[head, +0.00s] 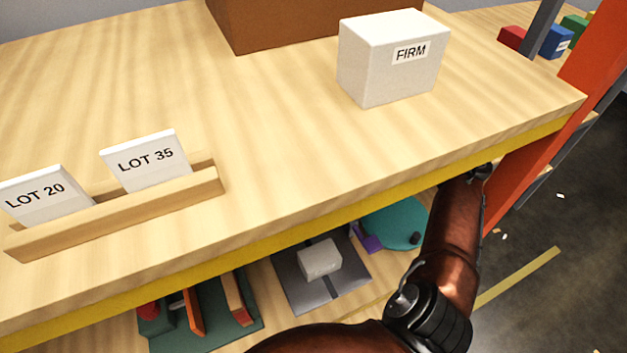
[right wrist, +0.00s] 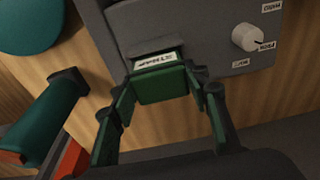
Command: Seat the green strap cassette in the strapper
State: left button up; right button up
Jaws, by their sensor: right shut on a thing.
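In the right wrist view the green strap cassette (right wrist: 161,87), with a white label on top, is at the slot of the grey strapper (right wrist: 200,25). Its far end lies inside the slot mouth and its near end sticks out. How deep it sits cannot be told. My right gripper (right wrist: 160,98) is shut on the cassette, with a finger on each side. In the head view my right arm reaches under the table edge and its gripper is hidden. My left gripper is in neither view.
The strapper has a white knob (right wrist: 245,37) with small labels around it. A dark green cylinder (right wrist: 45,115) lies left of my fingers. On the table stand a white box marked FIRM (head: 385,65) and a wooden card rack (head: 130,215). The lower shelf holds several items.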

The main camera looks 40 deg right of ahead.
jog(key=shift+r, duration=0.15)
jog(key=o, duration=1.3)
jog(key=r, duration=0.5)
jog(key=s+r, duration=0.1)
jog(key=r, duration=0.1)
jog(key=shift+a+r+p, duration=0.15)
jog(key=shift+r+p, duration=0.05)
jog(key=shift+p, duration=0.15)
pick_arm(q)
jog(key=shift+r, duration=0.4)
pick_arm(e)
jog(key=shift+a+f, duration=0.1)
